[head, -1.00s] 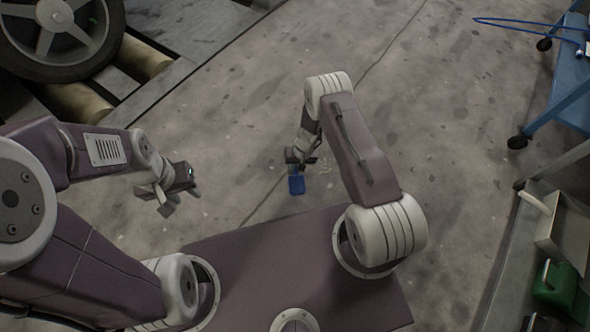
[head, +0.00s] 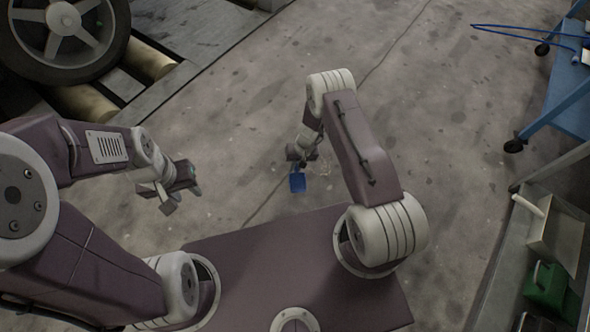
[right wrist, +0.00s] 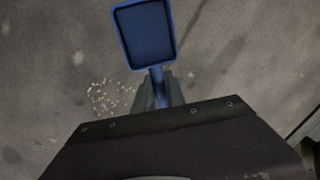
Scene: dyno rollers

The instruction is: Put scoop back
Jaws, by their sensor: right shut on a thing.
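The blue scoop (head: 298,183) is in my right gripper (head: 302,160), held out ahead of my base over the floor. In the right wrist view the scoop (right wrist: 145,32) shows its square pan at the top, with its handle running down between the two fingers (right wrist: 160,92). The fingers are shut on the handle. The pan looks empty. My left gripper (head: 181,200) is to the left, empty, with its fingers apart.
Pale granules (right wrist: 108,97) lie scattered on the floor. A bench at the right holds a tray (head: 557,238) and a green can (head: 546,285). A blue cart (head: 565,108) stands beyond it. A car wheel (head: 65,35) is by the rollers (head: 150,62). The middle floor is clear.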

